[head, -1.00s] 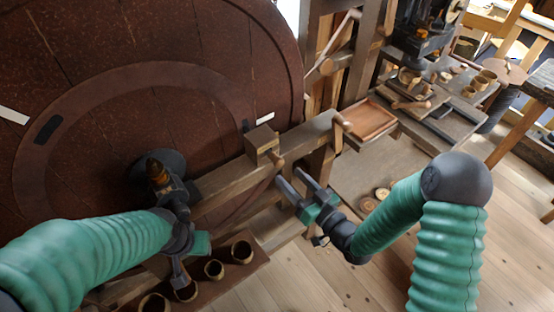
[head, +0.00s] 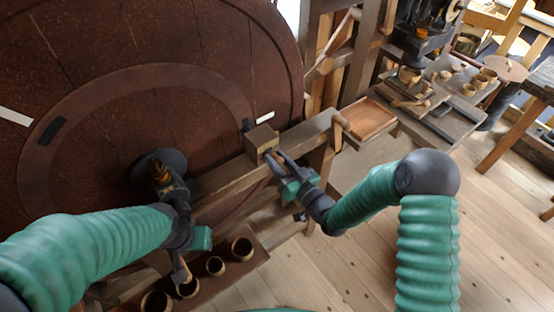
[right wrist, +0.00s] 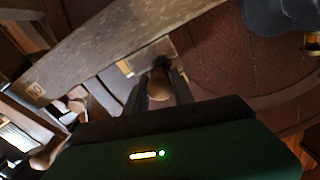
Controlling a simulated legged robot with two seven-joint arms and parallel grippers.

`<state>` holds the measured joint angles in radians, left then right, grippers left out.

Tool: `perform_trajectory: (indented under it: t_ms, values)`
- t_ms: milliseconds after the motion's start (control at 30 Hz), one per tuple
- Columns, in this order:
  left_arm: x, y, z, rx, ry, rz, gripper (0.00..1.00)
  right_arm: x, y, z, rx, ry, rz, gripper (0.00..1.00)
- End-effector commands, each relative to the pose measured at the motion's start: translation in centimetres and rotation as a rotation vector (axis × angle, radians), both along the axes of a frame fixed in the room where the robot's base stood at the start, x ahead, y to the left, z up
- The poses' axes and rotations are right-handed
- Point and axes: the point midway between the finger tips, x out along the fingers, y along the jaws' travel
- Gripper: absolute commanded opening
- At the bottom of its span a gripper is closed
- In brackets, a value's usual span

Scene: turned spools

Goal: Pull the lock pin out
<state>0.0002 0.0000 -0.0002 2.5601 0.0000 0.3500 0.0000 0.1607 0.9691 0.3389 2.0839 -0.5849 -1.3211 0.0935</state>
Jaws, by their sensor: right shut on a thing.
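The lock pin (head: 270,156) is a pale wooden peg sticking out of the front of a small wooden block (head: 261,138) on the beam (head: 225,180) before the big wheel. My right gripper (head: 275,160) is shut on the pin's outer end, with the fingers on either side of it. In the right wrist view the rounded pin (right wrist: 160,84) shows between the two dark fingers, and its inner end is hidden. My left gripper (head: 183,268) hangs low near the wheel hub, above a tray of cups; its finger gap is unclear.
The large rust-brown wheel (head: 110,60) fills the upper left. A dark tray (head: 255,258) holds several brass-coloured cups. A shallow wooden tray (head: 368,117) sits right of the beam. Benches with small turned pieces stand at the upper right. The plank floor (head: 360,260) is open.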

Motion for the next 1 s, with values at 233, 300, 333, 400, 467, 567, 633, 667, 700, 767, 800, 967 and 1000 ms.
perform_trajectory:
  t_ms: [233, 300, 333, 400, 467, 567, 633, 667, 700, 767, 800, 967, 1000]
  values:
    - [0.0, -0.02, 0.01, 0.0, 0.0, -0.001, 0.36, -0.08, 0.09, 0.05, 0.0, -0.001, 0.003, 0.0]
    - [0.0, -0.01, 0.01, 0.0, 0.0, -0.001, 0.36, -0.04, 0.06, 0.06, 0.001, -0.001, 0.002, 0.0]
    - [0.0, -0.01, 0.01, 0.0, 0.0, 0.0, 0.36, -0.04, 0.05, 0.07, 0.001, -0.001, 0.002, 0.0]
    - [0.01, -0.01, 0.01, 0.0, 0.0, 0.0, 0.36, -0.01, 0.03, 0.08, 0.001, -0.001, 0.001, 0.0]
    - [0.01, -0.01, 0.02, 0.0, 0.0, 0.0, 0.36, 0.01, 0.02, 0.08, 0.001, -0.002, 0.0, 0.0]
    - [0.01, -0.01, 0.02, 0.0, 0.0, 0.0, 0.36, 0.02, 0.01, 0.1, 0.0, -0.002, 0.0, 0.0]
    - [0.01, -0.01, 0.02, 0.0, 0.0, 0.0, 0.36, 0.02, 0.0, 0.11, 0.001, -0.003, 0.0, 0.0]
    - [0.01, -0.01, 0.02, 0.0, 0.0, 0.0, 0.36, 0.02, 0.0, 0.12, 0.001, -0.003, -0.001, 0.0]
    - [0.01, -0.01, 0.02, 0.0, 0.0, 0.0, 0.36, 0.02, 0.0, 0.13, 0.001, -0.003, -0.001, 0.0]
    - [0.01, -0.01, 0.02, 0.0, 0.0, 0.0, 0.36, 0.02, 0.0, 0.13, 0.001, -0.003, -0.001, 0.0]
    - [0.01, -0.01, 0.02, 0.0, 0.0, 0.0, 0.36, 0.03, -0.01, 0.14, 0.001, -0.003, -0.001, 0.0]
    - [0.01, -0.01, 0.02, 0.0, 0.0, 0.0, 0.36, 0.04, -0.01, 0.16, 0.001, -0.004, -0.001, 0.0]
    - [0.01, -0.01, 0.02, 0.0, 0.0, 0.0, 0.36, 0.04, -0.02, 0.17, 0.001, -0.004, -0.001, 0.0]
